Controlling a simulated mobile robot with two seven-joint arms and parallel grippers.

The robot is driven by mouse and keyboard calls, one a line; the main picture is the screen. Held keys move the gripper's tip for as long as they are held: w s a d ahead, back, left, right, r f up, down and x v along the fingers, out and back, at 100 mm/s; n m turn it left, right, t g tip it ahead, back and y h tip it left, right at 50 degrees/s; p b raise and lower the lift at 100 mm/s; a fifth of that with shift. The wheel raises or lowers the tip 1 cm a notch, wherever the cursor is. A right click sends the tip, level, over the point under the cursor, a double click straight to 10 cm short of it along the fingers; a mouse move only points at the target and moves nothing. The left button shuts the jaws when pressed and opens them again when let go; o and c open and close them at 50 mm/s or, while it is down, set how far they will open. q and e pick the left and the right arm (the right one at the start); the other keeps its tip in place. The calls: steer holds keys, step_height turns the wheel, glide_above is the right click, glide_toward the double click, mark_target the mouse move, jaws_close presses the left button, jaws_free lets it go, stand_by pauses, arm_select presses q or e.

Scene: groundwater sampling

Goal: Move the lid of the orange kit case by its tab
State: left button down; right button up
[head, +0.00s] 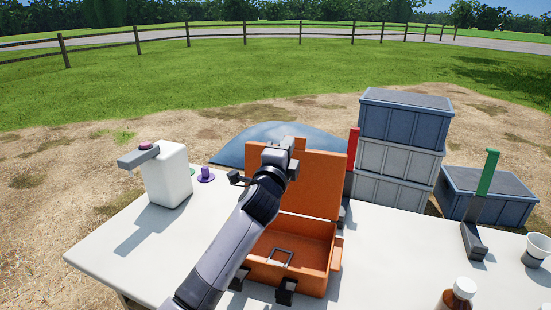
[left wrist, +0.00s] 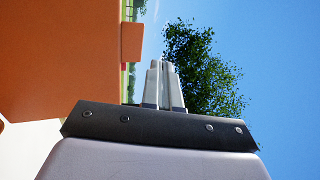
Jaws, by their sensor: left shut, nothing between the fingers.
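The tab (head: 300,143) projects from the lid's top edge. In the left wrist view the lid (left wrist: 60,55) fills the left side, with the tab (left wrist: 131,42) at its edge. My left gripper (head: 294,146) is by the top of the lid, near the tab. Its fingers (left wrist: 160,68) are shut and empty, apart from the tab in the wrist view. My right gripper is not in view.
A white jug (head: 168,180) stands on the table (head: 130,255) at left, with a small purple object (head: 205,174) beside it. Stacked crates (head: 402,145) stand behind the case. At right are a green-topped stand (head: 480,205), a white cup (head: 537,250) and a brown bottle (head: 456,299).

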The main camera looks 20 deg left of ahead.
arm_select(q)
steer(key=s+r, duration=0.1)
steer(key=s, duration=0.7)
steer(key=shift+s+d+r, duration=0.15)
steer(key=shift+s+r, duration=0.05)
steer(key=shift+s, duration=0.1)
steer(key=s+a+f+n+g, duration=0.1)
steer(key=s+f+n+g, duration=0.1)
steer(key=f, duration=0.4)
steer(key=s+a+f+n+g, duration=0.1)
steer(key=s+f+n+g, duration=0.2)
steer(key=s+f, duration=0.3)
steer(key=s+a+f+n+g, duration=0.2)
steer(key=s+f+n, duration=0.1)
steer(key=f, duration=0.3)
steer(key=shift+s+n+g+y, duration=0.3)
steer(key=shift+s+n+g, duration=0.1)
steer(key=shift+s, duration=0.5)
steer(key=s+f+n+g+h, duration=0.1)
steer(key=s+f+n+g, duration=0.35)
steer(key=s, duration=0.75)
steer(key=s+f+n+g+h, duration=0.1)
steer(key=s+f+n+g, duration=0.3)
steer(key=s, duration=0.7)
steer(key=w+d+f+m+t+h+p, duration=0.1)
steer(key=w+d+f+m+t, duration=0.1)
steer(key=w+f+t, duration=0.4)
steer(key=shift+w+d+f+t+h+p, duration=0.3)
steer(key=shift+d+f+t+h+p, duration=0.2)
steer(key=shift+f, duration=0.9)
